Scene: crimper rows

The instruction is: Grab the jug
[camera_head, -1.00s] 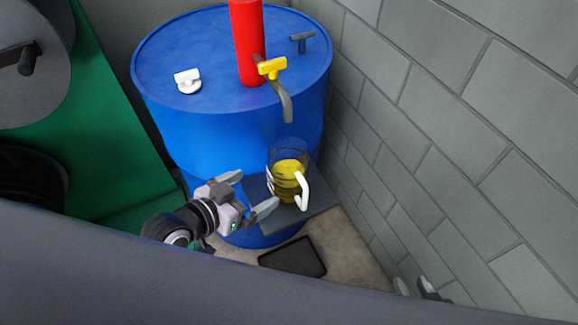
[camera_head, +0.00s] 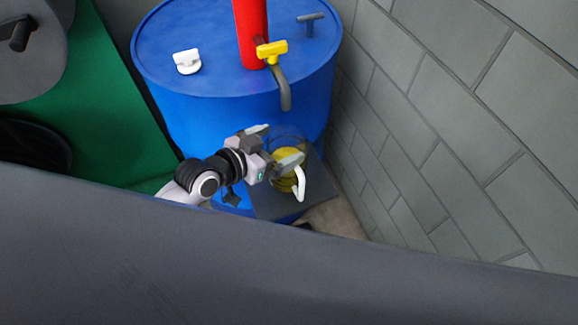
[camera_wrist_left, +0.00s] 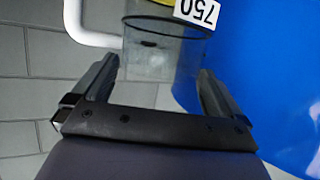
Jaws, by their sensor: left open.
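The jug (camera_head: 287,180) is clear, with yellow liquid in it and a white handle on its right side. It stands upright on a dark shelf (camera_head: 268,207) at the front of the blue barrel. My left gripper (camera_head: 275,146) is open at the jug, one finger on the far side and one across its near side. In the left wrist view the jug (camera_wrist_left: 165,62) shows between the two open fingers (camera_wrist_left: 157,72), with its handle at upper left and a "750" label at the top. I cannot tell whether either finger touches it. My right gripper is out of view.
The blue barrel (camera_head: 215,100) stands behind the jug. A red cylinder (camera_head: 250,35) with a yellow-handled tap (camera_head: 271,50) rises over it, its spout above the jug. A grey block wall (camera_head: 450,130) is close on the right. A dark grey surface (camera_head: 250,270) fills the foreground.

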